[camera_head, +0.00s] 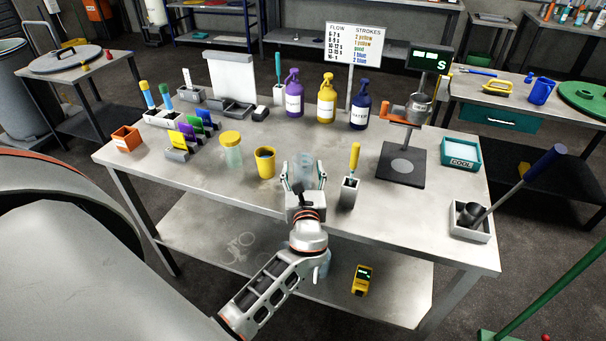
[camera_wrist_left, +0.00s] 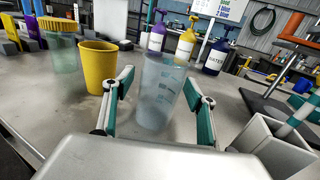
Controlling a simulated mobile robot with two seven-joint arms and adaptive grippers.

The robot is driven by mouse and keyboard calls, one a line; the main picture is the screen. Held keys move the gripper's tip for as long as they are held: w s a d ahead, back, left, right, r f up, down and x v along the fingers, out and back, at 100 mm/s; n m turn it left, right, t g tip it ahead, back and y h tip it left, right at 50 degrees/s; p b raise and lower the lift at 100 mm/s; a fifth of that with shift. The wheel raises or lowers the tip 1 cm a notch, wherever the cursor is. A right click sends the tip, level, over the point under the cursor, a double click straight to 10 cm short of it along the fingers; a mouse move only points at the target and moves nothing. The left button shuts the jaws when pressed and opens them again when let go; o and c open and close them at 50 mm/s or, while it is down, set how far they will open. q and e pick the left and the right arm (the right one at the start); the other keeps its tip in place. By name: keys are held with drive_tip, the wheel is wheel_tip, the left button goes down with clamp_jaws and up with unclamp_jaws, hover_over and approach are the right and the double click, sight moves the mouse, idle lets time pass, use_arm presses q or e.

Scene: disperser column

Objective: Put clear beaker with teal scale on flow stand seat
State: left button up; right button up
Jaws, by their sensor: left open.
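The clear beaker with teal scale (camera_wrist_left: 160,92) stands upright on the table. It also shows faintly in the head view (camera_head: 306,163). My left gripper (camera_head: 304,176) is open, with one finger on each side of the beaker. In the left wrist view, the fingers (camera_wrist_left: 165,90) stand apart around it; whether either touches the wall I cannot tell. A metal cup (camera_head: 418,106) and an orange part (camera_head: 407,114) sit above that bare seat.
A yellow cup (camera_head: 265,162) stands just left of the beaker, and a yellow-lidded jar (camera_head: 231,150) beyond it. A grey holder with a yellow-handled tool (camera_head: 349,189) stands to the right, between beaker and stand. Pump bottles (camera_head: 326,101) stand behind.

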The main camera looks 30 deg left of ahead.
use_arm(q)
drive_tip(key=c, duration=1.3)
drive_tip(key=shift+c, duration=0.4)
drive_tip(key=shift+r, duration=0.15)
